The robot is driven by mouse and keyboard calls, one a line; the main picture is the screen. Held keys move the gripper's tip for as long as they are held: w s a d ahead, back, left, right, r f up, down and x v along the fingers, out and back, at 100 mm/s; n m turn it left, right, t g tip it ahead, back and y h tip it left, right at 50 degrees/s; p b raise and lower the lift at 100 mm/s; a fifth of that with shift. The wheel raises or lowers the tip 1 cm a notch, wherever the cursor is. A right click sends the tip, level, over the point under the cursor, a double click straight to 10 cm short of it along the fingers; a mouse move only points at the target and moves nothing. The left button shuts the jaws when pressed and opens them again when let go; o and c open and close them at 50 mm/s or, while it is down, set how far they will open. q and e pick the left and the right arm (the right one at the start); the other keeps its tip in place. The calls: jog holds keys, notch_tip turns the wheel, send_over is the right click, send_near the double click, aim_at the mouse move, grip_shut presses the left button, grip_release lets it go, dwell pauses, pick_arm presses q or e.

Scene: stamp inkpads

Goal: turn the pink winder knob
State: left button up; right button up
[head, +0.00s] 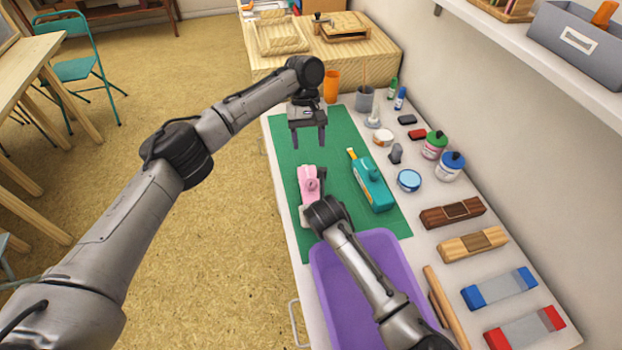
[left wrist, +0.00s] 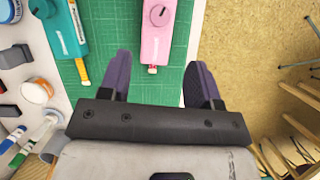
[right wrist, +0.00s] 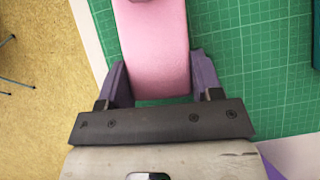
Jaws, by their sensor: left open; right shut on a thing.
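The pink winder (head: 308,178) lies on the green cutting mat (head: 285,143), with its round pink knob (head: 313,184) on top. In the left wrist view the knob (left wrist: 158,14) has a dark slot, and a small red-and-white tip shows at the winder's (left wrist: 156,42) near end. My left gripper (head: 309,146) is open and empty above the mat, beyond that end. My right gripper (right wrist: 157,62) is shut on the other end of the pink winder (right wrist: 155,40), with one finger on each side. My right wrist hides this grip in the head view.
A teal device (head: 374,187) with a yellow-orange tip lies right of the winder. A purple tray (head: 322,268) stands at the near end, under my right arm. Jars, stamps and blocks line the right side. Mat beyond the winder is clear.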

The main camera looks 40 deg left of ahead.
aim_at(311, 182)
pick_arm(q)
jog(key=x, duration=1.2)
jog(key=shift+w, duration=0.1)
jog(key=shift+c, duration=0.5)
jog(key=c, duration=0.8)
jog(key=shift+c, duration=0.2)
jog(key=m+y, duration=0.1)
jog(key=m, duration=0.3)
jog(key=shift+d+m+g+y, duration=0.1)
jog(key=shift+m+g+y, duration=0.3)
jog(key=shift+m+y, duration=0.7)
jog(key=shift+m, duration=1.5)
